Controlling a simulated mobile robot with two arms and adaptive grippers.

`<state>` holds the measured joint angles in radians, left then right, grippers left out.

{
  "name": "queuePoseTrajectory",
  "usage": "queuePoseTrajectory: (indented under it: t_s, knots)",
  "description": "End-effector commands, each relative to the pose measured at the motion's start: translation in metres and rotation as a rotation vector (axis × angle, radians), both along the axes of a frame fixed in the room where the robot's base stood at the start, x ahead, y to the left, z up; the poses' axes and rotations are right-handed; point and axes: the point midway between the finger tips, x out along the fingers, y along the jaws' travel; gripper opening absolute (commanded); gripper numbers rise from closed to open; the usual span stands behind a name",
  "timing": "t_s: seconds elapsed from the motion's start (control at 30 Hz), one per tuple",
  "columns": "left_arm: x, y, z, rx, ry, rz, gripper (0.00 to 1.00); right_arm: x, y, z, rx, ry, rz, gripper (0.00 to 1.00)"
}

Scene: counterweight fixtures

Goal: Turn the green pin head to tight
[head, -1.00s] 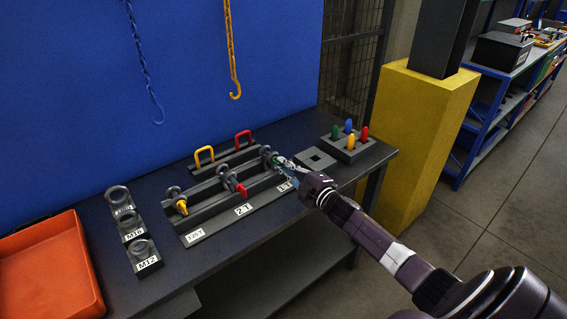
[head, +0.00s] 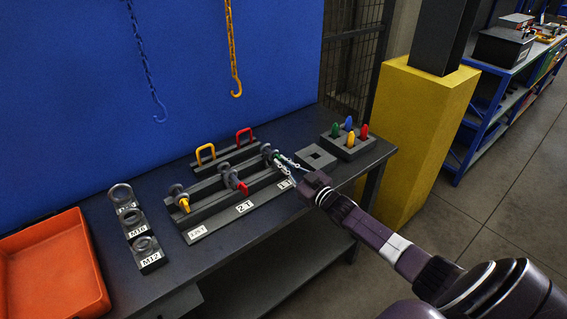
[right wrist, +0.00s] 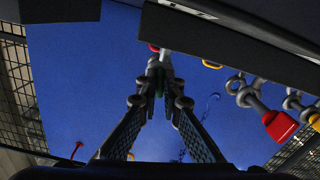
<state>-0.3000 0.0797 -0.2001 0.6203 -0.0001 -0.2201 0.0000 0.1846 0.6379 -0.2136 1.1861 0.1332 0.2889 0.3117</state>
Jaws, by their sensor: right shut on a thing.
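A dark rack on the bench (head: 236,212) holds three shackles side by side. The left shackle has a yellow pin head (head: 184,206) and the middle one a red pin head (head: 241,187). The right shackle (head: 267,151) sits at the rack's right end, by the 1 T label. My right gripper (head: 277,161) reaches in from the right and its fingertips meet at this shackle's front. In the right wrist view the fingertips (right wrist: 160,86) are closed on a small green pin head (right wrist: 159,91), mostly hidden between them. My left gripper is not in view.
A block with several coloured pegs (head: 348,143) and a square plate with a hole (head: 316,157) stand right of the rack. Ring stands (head: 147,254) and an orange tray (head: 55,265) are at left. Yellow and red handles rise behind. Hooks hang above.

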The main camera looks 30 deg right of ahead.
Motion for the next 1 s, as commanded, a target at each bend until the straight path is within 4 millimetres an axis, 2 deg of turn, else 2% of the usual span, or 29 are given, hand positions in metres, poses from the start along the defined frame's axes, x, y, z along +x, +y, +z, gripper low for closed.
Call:
queuePoseTrajectory:
  t_s: [0.4,0.97,1.0]
  knots:
    - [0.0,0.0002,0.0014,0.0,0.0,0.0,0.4,-0.0003,0.0006,-0.0014,0.202,0.019,-0.001,0.0]
    - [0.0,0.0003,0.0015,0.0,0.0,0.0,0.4,-0.0005,0.0008,-0.0017,0.234,0.022,0.0,0.0]
    - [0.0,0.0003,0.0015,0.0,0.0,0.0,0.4,-0.0005,0.0009,-0.0018,0.234,0.022,0.0,0.07]
